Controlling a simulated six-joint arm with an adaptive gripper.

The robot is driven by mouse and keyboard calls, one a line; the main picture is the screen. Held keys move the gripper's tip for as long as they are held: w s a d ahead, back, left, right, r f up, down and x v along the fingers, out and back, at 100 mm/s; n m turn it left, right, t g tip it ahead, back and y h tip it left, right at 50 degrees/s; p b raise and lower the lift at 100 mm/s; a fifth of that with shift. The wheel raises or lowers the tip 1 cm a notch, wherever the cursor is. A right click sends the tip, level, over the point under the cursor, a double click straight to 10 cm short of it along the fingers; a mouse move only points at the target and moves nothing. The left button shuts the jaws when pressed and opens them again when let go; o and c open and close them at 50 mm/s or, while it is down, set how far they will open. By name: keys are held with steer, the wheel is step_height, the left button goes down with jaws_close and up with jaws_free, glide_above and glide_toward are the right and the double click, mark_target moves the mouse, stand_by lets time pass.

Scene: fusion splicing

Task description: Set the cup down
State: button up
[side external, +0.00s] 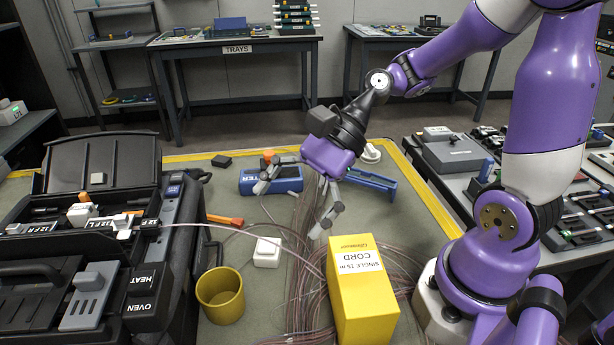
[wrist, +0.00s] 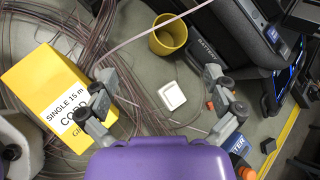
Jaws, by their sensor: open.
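The yellow cup (side external: 220,295) stands upright on the grey-green mat (side external: 225,335), between the black splicer case and the yellow cord box. It also shows at the top of the wrist view (wrist: 168,36), with its opening visible and nothing seen inside. My gripper (side external: 290,210) is open and empty above the mat, behind the cup and apart from it. In the wrist view its two fingers (wrist: 158,80) are spread wide, with bare mat and a small white box between them.
The yellow cord box (side external: 362,300) stands at front centre, beside loose fibre strands (side external: 300,285). The small white box (side external: 267,252) sits near the cup. The open black case (side external: 80,230) fills the left. A blue tool (side external: 270,181) and blue stand (side external: 370,180) lie behind.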

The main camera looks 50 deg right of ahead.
steer(key=a+r+n+t+h, duration=0.15)
steer(key=a+n+h, duration=0.25)
steer(key=n, duration=0.7)
steer(key=a+r+n+h, duration=0.2)
steer(key=a+n+h, duration=0.25)
steer(key=n, duration=0.55)
glide_toward(223, 287)
steer(key=shift+s+a+r+y, duration=0.1)
steer(key=shift+s+a+y, duration=0.25)
steer(key=shift+s+a, duration=0.4)
steer(key=x, duration=0.6)
steer(key=shift+w, duration=0.2)
steer(key=c, duration=1.3)
